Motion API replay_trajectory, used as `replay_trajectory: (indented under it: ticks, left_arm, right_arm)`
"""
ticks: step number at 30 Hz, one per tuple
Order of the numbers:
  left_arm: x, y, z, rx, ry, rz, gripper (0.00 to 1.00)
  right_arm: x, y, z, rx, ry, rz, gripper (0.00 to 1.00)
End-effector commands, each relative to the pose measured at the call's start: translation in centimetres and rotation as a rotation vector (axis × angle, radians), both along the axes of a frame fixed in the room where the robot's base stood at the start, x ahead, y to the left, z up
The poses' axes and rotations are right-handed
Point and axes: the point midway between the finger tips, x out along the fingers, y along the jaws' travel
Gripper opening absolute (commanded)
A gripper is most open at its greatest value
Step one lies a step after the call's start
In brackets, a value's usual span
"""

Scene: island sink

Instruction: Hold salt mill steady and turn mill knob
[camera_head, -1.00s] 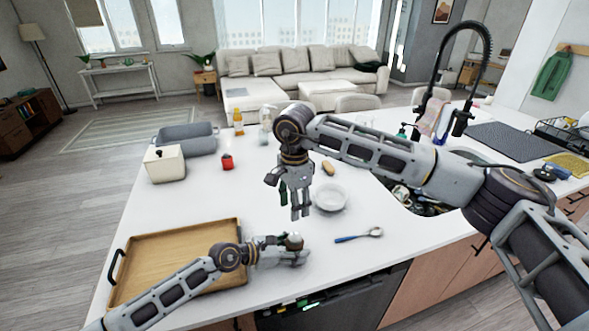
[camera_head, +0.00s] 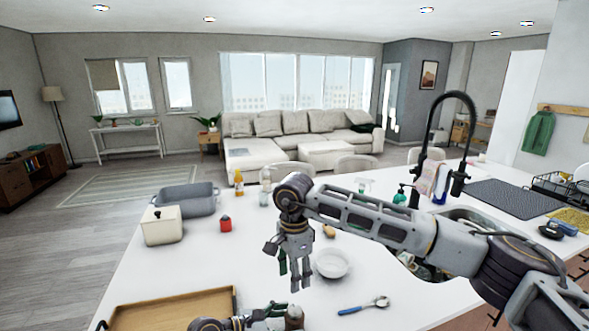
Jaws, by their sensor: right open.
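The salt mill (camera_head: 294,317) is at the bottom edge of the view; only its brownish rounded top shows, and its lower part is cut off. My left gripper (camera_head: 275,321) is around the mill from the left, mostly below the frame, and appears shut on it. My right gripper (camera_head: 294,274) points downward above the counter, behind and above the mill in the picture. It is open and apart from the mill knob, with nothing seen in it.
A wooden tray (camera_head: 170,311) is at the left. The sink faucet (camera_head: 419,140) is right.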

Motion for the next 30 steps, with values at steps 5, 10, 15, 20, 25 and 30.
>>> replay_trajectory:
  ticks: [5, 10, 15, 20, 25, 30]
  left_arm:
    - [-0.8, 1.6, 0.5, 0.001, 0.002, 0.0, 0.75]
    - [-1.4, 2.8, 1.2, 0.002, 0.0, 0.0, 0.75]
    - [-2.0, 4.2, 1.8, 0.002, 0.001, 0.001, 0.75]
    - [-2.7, 5.4, 2.3, 0.003, 0.0, 0.0, 0.75]
    - [-3.2, 6.6, 2.9, 0.001, 0.002, 0.0, 0.75]
    - [-3.6, 7.3, 3.3, 0.001, 0.0, 0.0, 0.75]
  right_arm:
    - [0.0, 0.0, 0.0, 0.0, 0.0, 0.0, 0.45]
    - [0.0, 0.0, 0.0, 0.0, 0.0, 0.0, 0.45]
    - [0.0, 0.0, 0.0, 0.0, 0.0, 0.0, 0.45]
    - [0.0, 0.0, 0.0, 0.0, 0.0, 0.0, 0.45]
    - [0.0, 0.0, 0.0, 0.0, 0.0, 0.0, 0.45]
    - [0.0, 0.0, 0.0, 0.0, 0.0, 0.0, 0.45]
